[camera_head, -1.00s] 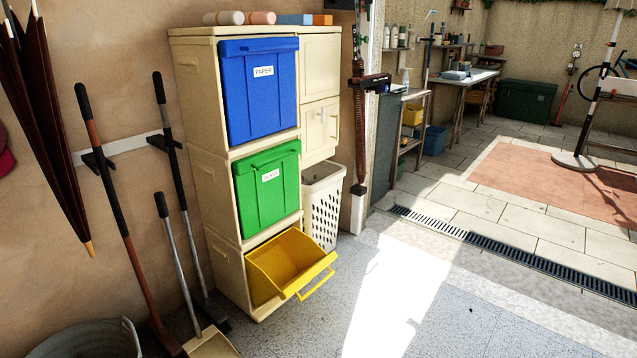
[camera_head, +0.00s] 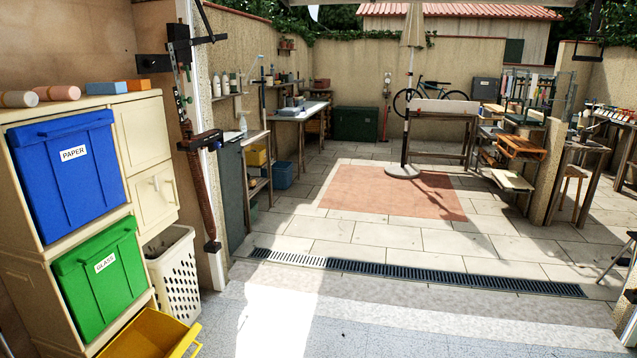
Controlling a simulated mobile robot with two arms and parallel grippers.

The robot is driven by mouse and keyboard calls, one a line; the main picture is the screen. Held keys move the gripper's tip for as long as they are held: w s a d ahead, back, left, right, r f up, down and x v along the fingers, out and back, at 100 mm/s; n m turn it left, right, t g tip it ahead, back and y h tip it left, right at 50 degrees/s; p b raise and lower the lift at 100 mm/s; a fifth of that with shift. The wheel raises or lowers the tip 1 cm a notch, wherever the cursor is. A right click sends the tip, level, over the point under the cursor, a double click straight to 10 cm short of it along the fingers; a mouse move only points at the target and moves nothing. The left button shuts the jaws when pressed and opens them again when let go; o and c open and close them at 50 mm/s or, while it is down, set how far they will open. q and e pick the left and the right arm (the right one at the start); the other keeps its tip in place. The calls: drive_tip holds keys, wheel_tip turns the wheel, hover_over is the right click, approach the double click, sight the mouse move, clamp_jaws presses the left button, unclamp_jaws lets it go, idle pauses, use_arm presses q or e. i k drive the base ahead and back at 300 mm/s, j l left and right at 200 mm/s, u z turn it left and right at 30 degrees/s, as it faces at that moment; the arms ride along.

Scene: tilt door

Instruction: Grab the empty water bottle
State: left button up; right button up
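I cannot make out any empty water bottle for certain. Several small pale bottles (camera_head: 225,84) stand on a wall shelf beyond the doorway, too small to identify. A whitish spray-type bottle (camera_head: 243,124) stands on a shelf unit below them. At the left is the cream recycling cabinet (camera_head: 30,272). Its blue PAPER bin (camera_head: 68,180) and green GLASS bin (camera_head: 98,280) are shut. The yellow bin (camera_head: 155,335) below is tilted open, cut off by the bottom edge. Neither of my grippers is in view.
A white perforated basket (camera_head: 175,275) stands beside the cabinet. A drain grate (camera_head: 420,275) crosses the floor outside. The paving and red mat (camera_head: 390,192) are mostly clear, with a parasol base (camera_head: 403,171) behind. Workbenches (camera_head: 300,113) line the back left; another table (camera_head: 580,155) stands right.

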sight(243, 125)
drive_tip(key=i, duration=7.05)
drive_tip(key=i+u, duration=0.1)
drive_tip(key=i, duration=0.4)
drive_tip(key=i+l+u, duration=0.1)
drive_tip(key=i, duration=0.35)
drive_tip(key=i+l+u, duration=0.15)
drive_tip(key=i, duration=0.35)
drive_tip(key=i+l+u, duration=0.1)
drive_tip(key=i, duration=0.35)
drive_tip(key=l, duration=0.1)
